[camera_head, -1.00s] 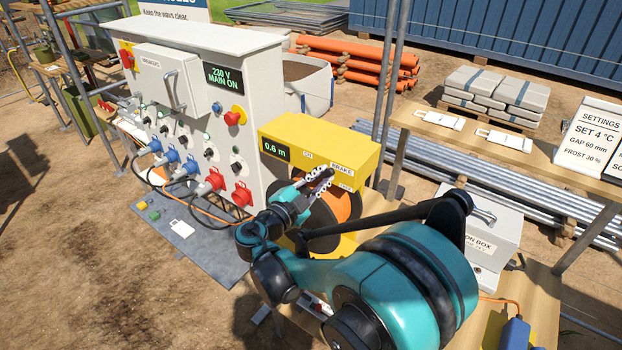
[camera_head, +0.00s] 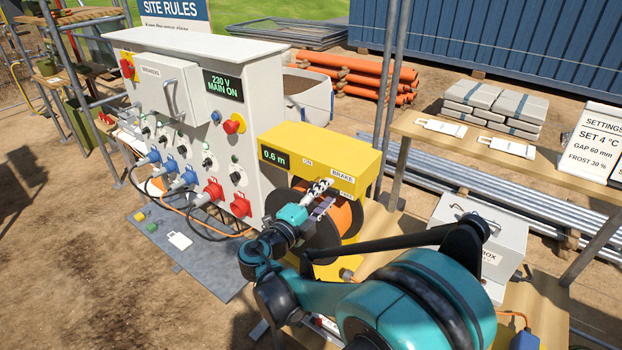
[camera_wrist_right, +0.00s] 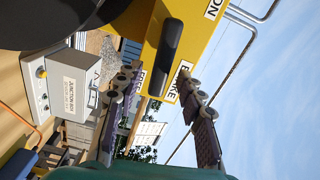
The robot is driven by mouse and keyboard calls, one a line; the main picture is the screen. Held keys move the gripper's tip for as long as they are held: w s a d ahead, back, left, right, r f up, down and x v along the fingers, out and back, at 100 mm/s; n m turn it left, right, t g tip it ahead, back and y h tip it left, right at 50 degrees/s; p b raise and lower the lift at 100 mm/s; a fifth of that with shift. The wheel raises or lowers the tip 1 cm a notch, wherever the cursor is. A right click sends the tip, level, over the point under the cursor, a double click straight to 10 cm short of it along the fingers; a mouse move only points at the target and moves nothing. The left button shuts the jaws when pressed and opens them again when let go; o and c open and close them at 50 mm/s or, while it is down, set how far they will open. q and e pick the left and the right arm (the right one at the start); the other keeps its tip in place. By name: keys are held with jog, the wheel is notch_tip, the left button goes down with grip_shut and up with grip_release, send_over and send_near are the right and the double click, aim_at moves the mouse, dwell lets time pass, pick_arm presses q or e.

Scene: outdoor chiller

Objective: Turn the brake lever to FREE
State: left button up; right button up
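The yellow cable-reel housing (camera_head: 330,150) has a 0.6 m display and labels ON, BRAKE and FREE. In the right wrist view the black brake lever (camera_wrist_right: 171,50) stands out from the yellow housing, its free end near the BRAKE and FREE labels. I cannot tell its exact setting. My right gripper (camera_wrist_right: 161,78) is open, one finger on each side of the lever's free end, with no clear contact. In the head view the right gripper (camera_head: 319,190) is in front of the housing's lower right, where the lever is not clearly visible. My left gripper is out of view.
An orange cable drum (camera_head: 342,215) sits under the housing. A grey breaker cabinet (camera_head: 190,120) with plugs and cables stands to the left. A grey junction box (camera_head: 487,240) is to the right on a wooden bench. Upright scaffold poles (camera_head: 396,100) stand behind the housing.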

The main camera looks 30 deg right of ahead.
jog(key=o, duration=0.5)
jog(key=shift+v, duration=3.5)
jog(key=v, duration=1.2)
jog(key=shift+f, duration=0.1)
